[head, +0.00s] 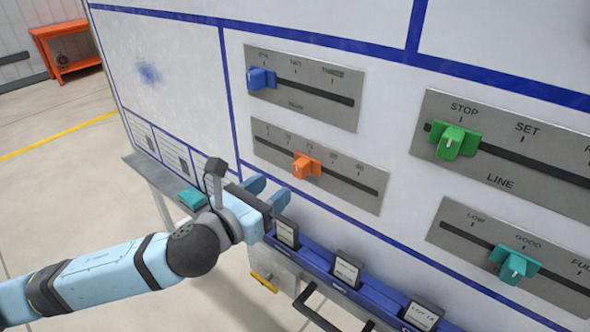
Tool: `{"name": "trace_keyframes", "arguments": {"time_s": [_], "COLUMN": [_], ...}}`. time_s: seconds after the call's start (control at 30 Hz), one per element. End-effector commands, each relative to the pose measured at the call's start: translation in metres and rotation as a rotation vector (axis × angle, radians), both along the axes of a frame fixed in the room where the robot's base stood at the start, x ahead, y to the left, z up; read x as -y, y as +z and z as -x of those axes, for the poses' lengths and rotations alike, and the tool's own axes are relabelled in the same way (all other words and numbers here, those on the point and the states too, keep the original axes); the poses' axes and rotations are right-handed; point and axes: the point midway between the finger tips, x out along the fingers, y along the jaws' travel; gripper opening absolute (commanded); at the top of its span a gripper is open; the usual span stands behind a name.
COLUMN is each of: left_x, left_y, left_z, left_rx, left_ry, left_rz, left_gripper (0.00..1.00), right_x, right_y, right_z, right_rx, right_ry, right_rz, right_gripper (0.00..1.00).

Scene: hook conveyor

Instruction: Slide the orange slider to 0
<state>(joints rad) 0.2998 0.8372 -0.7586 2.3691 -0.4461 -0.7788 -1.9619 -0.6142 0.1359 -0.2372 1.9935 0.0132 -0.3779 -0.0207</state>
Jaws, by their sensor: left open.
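The scale marks above the slot are too small to read surely. My left gripper (268,192) is below and left of the orange slider, apart from it. Its blue fingers are open and empty, pointing toward the board. My right gripper is not in view.
A blue slider (260,79) is above. A green slider (455,141) at STOP and a teal slider (514,263) near GOOD are to the right. A blue ledge (385,290) with black tags runs below. An orange bench (68,50) stands far left.

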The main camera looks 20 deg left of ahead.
Motion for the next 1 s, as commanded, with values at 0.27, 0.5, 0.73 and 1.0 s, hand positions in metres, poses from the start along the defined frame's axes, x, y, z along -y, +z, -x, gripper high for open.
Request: {"name": "trace_keyframes", "arguments": {"time_s": [0.27, 0.5, 0.73, 1.0], "left_x": [0.019, 0.025, 0.026, 0.026], "left_y": [0.002, 0.0, -0.001, 0.0], "left_z": [-0.051, -0.069, -0.071, -0.07], "left_rx": [0.0, -0.001, -0.001, -0.001], "left_ry": [0.0, 0.0, 0.0, 0.0], "left_rz": [0.002, 0.002, 0.001, 0.001], "left_gripper": [0.51, 0.51, 0.51, 0.03], "right_x": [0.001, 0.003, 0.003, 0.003], "right_y": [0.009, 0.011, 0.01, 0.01], "right_z": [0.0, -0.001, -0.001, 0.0], "right_rx": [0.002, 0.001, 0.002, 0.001], "right_ry": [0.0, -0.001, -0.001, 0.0], "right_rz": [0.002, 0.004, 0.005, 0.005], "right_gripper": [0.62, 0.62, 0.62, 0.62]}}
